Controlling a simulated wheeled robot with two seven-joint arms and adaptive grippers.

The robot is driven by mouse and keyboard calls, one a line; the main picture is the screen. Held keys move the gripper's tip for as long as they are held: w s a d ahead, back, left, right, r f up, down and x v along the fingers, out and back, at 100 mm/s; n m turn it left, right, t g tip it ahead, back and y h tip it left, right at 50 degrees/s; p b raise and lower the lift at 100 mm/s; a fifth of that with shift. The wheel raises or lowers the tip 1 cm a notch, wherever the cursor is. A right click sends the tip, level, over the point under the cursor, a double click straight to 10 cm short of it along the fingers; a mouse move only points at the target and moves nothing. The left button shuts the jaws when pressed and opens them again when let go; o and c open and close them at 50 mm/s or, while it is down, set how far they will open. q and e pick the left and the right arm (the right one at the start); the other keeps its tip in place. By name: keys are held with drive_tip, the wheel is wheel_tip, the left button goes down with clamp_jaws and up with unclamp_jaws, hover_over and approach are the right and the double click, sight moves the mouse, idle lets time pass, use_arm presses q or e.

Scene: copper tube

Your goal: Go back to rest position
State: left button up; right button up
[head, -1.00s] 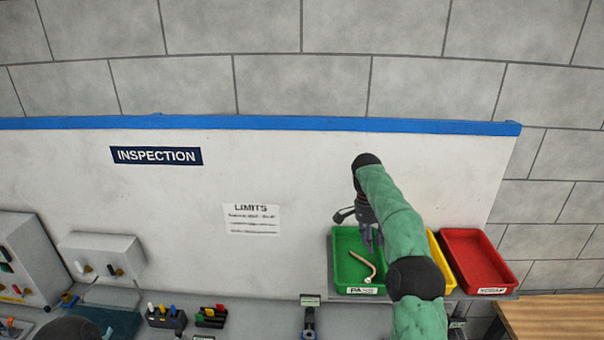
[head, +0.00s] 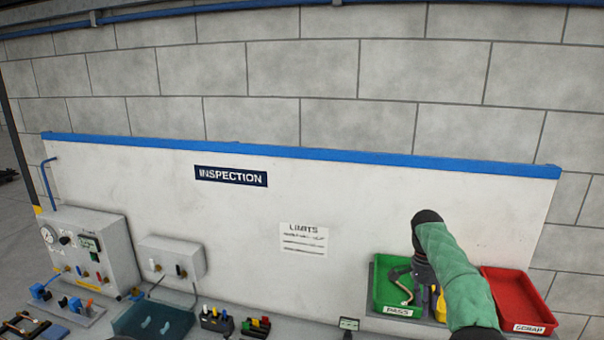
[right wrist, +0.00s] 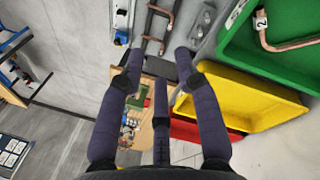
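The bent copper tube (head: 405,291) lies in the green PASS tray (head: 379,297), low at the right of the head view. In the right wrist view the copper tube (right wrist: 268,45), with a white tag marked 2, rests in the green tray (right wrist: 243,48). My right gripper (head: 431,287) hangs beside the tube, near the tray's right side and the yellow bin (head: 441,308). Its fingers (right wrist: 158,62) are spread with nothing between them in the right wrist view. My right forearm hides most of the yellow bin in the head view. My left gripper is not in view.
A red SCRAP tray (head: 518,299) stands right of my forearm. The white INSPECTION board (head: 230,230) stands behind the bench. A gauge panel (head: 90,245), a teal tray (head: 150,318) and small coloured holders (head: 217,319) stand at left. More copper tubes (right wrist: 152,42) lie on the bench.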

drive_tip(key=s+a+f+n+y, duration=0.15)
drive_tip(key=a+f, duration=0.25)
drive_tip(key=f, duration=0.6)
drive_tip(key=s+a+f+n+y, duration=0.1)
drive_tip(key=a+f+n, duration=0.3)
drive_tip(key=f, duration=0.5)
drive_tip(key=s+a+f+n+y, duration=0.15)
drive_tip(key=a+f, duration=0.35)
drive_tip(key=f, duration=0.5)
drive_tip(key=s+a+f+n+t+y, duration=0.1)
drive_tip(key=s+a+f, duration=0.4)
drive_tip(key=s, duration=0.5)
drive_tip(key=s+a+f+t, duration=0.1)
drive_tip(key=s+a+f, duration=0.4)
drive_tip(key=s, duration=0.6)
drive_tip(key=s+a+n, duration=0.1)
drive_tip(key=s, duration=0.9)
use_arm(q)
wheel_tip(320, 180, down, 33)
drive_tip(key=b, duration=3.3)
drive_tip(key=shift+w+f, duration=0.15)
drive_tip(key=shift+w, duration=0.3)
use_arm(e)
wheel_tip(320, 180, down, 33)
drive_tip(key=shift+a, duration=0.15)
